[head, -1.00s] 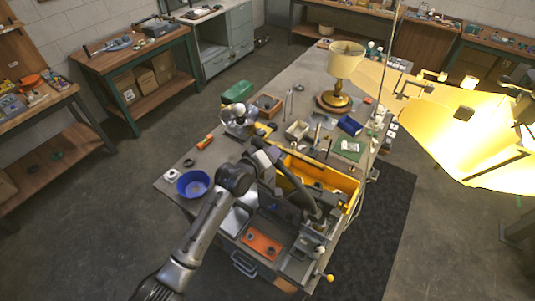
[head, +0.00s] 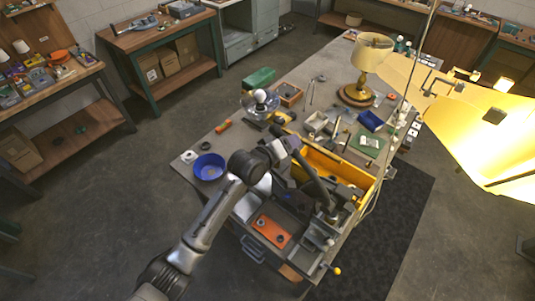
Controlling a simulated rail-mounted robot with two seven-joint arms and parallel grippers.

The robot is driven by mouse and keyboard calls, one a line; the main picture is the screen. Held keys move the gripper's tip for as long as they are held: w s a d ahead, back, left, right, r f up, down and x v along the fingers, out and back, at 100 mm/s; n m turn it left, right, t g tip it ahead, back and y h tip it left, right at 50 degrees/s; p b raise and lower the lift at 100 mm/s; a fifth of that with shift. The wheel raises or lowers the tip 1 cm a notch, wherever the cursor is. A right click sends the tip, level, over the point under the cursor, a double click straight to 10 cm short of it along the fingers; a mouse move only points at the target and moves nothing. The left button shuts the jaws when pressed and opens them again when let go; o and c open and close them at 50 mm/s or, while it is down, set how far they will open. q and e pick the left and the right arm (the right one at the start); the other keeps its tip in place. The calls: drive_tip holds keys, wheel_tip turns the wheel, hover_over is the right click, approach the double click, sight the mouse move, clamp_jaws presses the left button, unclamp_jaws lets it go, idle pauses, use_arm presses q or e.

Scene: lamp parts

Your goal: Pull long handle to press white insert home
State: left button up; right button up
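My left arm comes in from the lower left and bends over the workbench. Its gripper (head: 328,208) is at the front right part of the bench, above a grey metal fixture (head: 316,238); its fingers are small and dark, so I cannot tell whether they are open or shut. A lever with a yellow knob (head: 337,270) sticks out at the bench's front right corner, apart from the gripper. A small white piece shows by the fixture (head: 329,241), but I cannot tell whether it is the white insert. My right gripper is not in view.
A yellow bin (head: 335,168) stands just behind the gripper. An orange tray (head: 271,231) and a blue bowl (head: 209,166) are to the left. A lit brass lamp (head: 372,52) stands farther back. A thin upright pole and cable (head: 411,75) run on the right.

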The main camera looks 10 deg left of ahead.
use_arm(q)
drive_tip(key=b+v, duration=0.2)
drive_tip(key=v, duration=1)
drive_tip(key=shift+s, duration=0.1)
